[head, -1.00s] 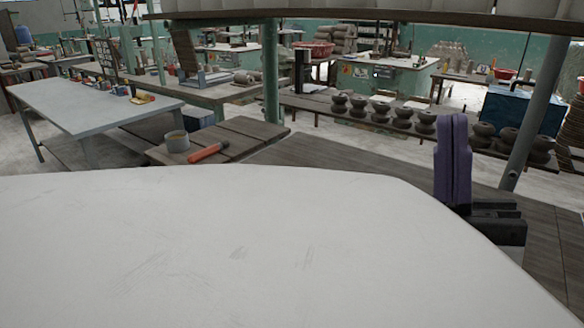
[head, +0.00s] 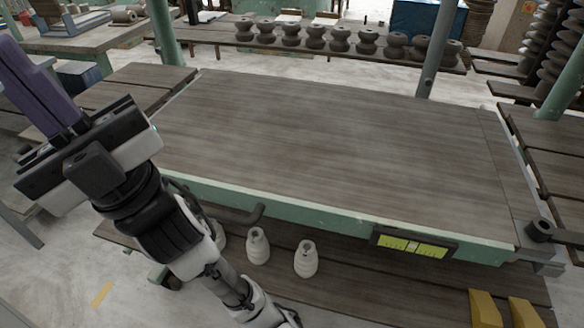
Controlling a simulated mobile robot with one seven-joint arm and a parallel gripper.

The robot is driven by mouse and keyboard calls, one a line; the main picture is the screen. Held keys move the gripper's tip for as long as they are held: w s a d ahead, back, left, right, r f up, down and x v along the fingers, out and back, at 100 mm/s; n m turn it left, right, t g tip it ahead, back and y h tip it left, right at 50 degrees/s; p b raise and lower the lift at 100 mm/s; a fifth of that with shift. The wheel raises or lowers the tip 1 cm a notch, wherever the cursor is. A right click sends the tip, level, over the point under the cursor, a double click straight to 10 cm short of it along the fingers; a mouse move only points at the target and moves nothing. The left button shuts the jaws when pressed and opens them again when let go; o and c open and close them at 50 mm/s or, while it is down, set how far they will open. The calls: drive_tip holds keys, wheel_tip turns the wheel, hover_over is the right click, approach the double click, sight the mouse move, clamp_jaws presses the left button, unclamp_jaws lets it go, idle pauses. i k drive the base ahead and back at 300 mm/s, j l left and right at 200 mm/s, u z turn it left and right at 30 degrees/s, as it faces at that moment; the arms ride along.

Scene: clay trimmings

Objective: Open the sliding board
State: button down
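The wide brown wooden board (head: 330,130) lies flat as the top of a green-framed bench in the middle of the head view. A seam crosses it near its right end, and I see no gap there. My gripper (head: 14,52) is raised at the left, apart from the board and handle. Its purple fingers lie together with nothing between them. My arm hides the bench's front left corner.
A yellow-green label plate (head: 413,246) sits on the front rail, and a dark knob (head: 540,231) at the right corner. White bottle-like pieces (head: 306,259) and yellow blocks (head: 485,308) stand on the lower shelf. A grey post (head: 435,55) rises behind the bench.

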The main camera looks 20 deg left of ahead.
sight(431, 179)
drive_tip(key=u, duration=0.7)
drive_tip(key=k+j, duration=0.15)
drive_tip(key=k, duration=0.3)
drive_tip(key=k+j+u, duration=0.1)
drive_tip(key=k, duration=0.35)
